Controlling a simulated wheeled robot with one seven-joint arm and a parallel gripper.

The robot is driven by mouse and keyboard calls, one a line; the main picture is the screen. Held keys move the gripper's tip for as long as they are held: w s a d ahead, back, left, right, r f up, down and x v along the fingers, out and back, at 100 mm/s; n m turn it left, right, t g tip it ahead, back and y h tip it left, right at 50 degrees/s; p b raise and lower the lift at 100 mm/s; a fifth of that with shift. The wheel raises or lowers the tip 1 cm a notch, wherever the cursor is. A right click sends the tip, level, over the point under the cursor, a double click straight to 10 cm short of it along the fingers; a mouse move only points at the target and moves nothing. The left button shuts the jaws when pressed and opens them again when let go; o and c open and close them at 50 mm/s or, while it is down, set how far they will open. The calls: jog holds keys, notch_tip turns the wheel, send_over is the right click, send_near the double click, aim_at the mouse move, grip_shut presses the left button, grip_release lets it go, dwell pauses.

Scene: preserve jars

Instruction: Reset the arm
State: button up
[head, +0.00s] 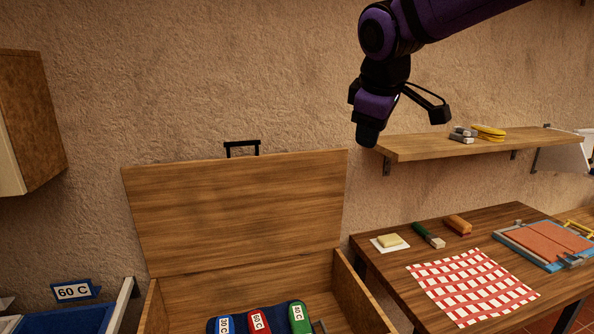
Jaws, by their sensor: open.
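My purple and black arm (380,75) comes in from the top right of the head view. My gripper (403,125) hangs in the air in front of the wall, above the left end of the wall shelf in the picture. Its two black fingers are spread apart, with nothing between them. It is well clear of the open chest and the table below.
A wooden chest (235,212) stands open, holding blue, red and green labelled items (258,322). A table (385,262) at right bears a checked cloth (472,285), a brush (428,235) and a clamped board. A shelf (440,147) juts from the wall.

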jog(key=s+d+f+m, duration=0.3)
jog(key=s+d+m, duration=0.3)
jog(key=s, duration=0.6)
jog(key=s+d+f+m, duration=0.4)
jog(key=s+d+m, duration=0.1)
jog(key=s+d, duration=0.6)
jog(key=shift+s+f+m+g, duration=0.3)
jog(key=shift+s+m+g, duration=0.1)
jog(key=shift+s, duration=0.4)
jog(key=shift+a, duration=0.1)
